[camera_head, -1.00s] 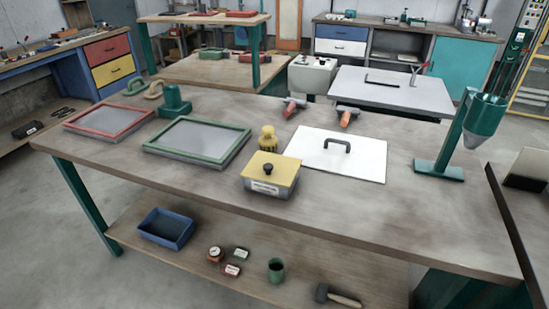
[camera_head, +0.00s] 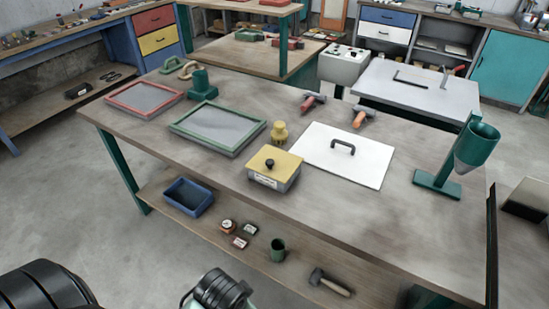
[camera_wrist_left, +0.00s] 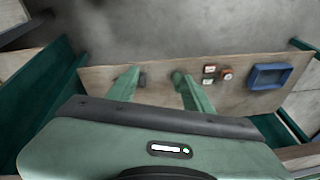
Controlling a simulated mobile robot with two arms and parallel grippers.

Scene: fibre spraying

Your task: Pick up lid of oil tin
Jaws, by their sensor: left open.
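A grey square tin (camera_head: 268,179) with a white label stands on the workbench, near its front edge. Its yellow lid (camera_head: 287,162) with a black knob lies on top. My left gripper (camera_wrist_left: 158,78) shows in the left wrist view with its two green fingers apart and nothing between them. Behind them is the lower shelf, and the tin does not show in that view. In the head view dark arm parts of mine show at the bottom edge, well in front of the bench, with no fingertips visible. My right gripper is not in view.
A white board (camera_head: 372,165) with a black handle lies right of the tin. A yellow knobbed piece (camera_head: 279,132) stands behind it, a green-framed screen (camera_head: 217,128) to its left. The lower shelf holds a blue bin (camera_head: 188,197) and a hammer (camera_head: 330,283). The bench front is clear.

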